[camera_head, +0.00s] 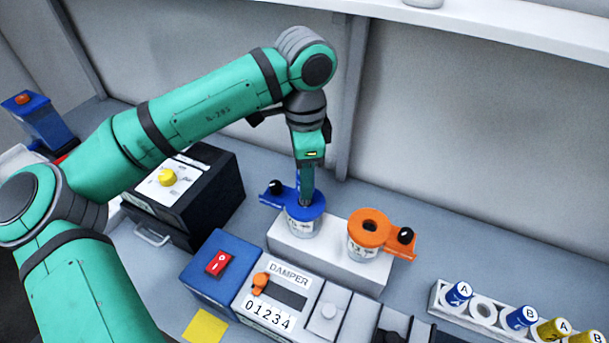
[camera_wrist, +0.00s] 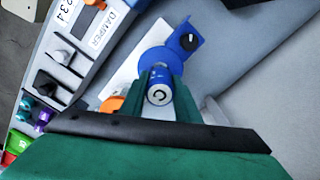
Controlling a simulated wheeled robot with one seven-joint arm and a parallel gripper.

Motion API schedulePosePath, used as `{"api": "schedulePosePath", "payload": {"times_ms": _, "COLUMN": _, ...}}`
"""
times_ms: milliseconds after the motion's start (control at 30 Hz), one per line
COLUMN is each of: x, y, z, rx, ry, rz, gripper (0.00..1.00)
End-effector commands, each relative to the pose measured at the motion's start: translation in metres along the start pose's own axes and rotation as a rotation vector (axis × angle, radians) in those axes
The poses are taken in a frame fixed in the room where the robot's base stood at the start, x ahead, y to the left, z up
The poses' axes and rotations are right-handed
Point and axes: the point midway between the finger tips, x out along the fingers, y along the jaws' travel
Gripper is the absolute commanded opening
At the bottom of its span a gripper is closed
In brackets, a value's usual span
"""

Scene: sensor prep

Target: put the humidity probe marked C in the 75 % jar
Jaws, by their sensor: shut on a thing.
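My gripper (camera_head: 305,195) points down at the blue-lidded jar (camera_head: 302,222), which stands on a white block. In the wrist view my gripper (camera_wrist: 160,92) is shut on a blue probe (camera_wrist: 159,95) with a white end marked C. The probe lines up with the jar's blue lid (camera_wrist: 156,56). I cannot tell how far its lower end is inside the lid opening. The blue lid's side tab with a black knob is swung out. An orange-lidded jar (camera_head: 369,236) stands to the right on the same block, its hole open. The jar labels are too small to read.
A white probe rack (camera_head: 437,296) at right holds blue probes A (camera_head: 459,293) and B (camera_head: 521,318), yellow probes (camera_head: 553,329), and an empty hole (camera_head: 483,311). A panel marked DAMPER (camera_head: 290,273) stands in front of the jars. A black box (camera_head: 190,200) stands left.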

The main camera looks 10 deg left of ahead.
Motion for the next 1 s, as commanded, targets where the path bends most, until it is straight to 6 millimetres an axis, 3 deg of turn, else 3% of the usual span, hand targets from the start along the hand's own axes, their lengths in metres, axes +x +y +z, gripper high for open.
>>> {"api": "schedulePosePath", "payload": {"times_ms": 1000, "x": 0.0071, "y": 0.0002, "z": -0.0010, "rx": 0.002, "ry": 0.000, "rz": -0.001, "gripper": 0.05}}
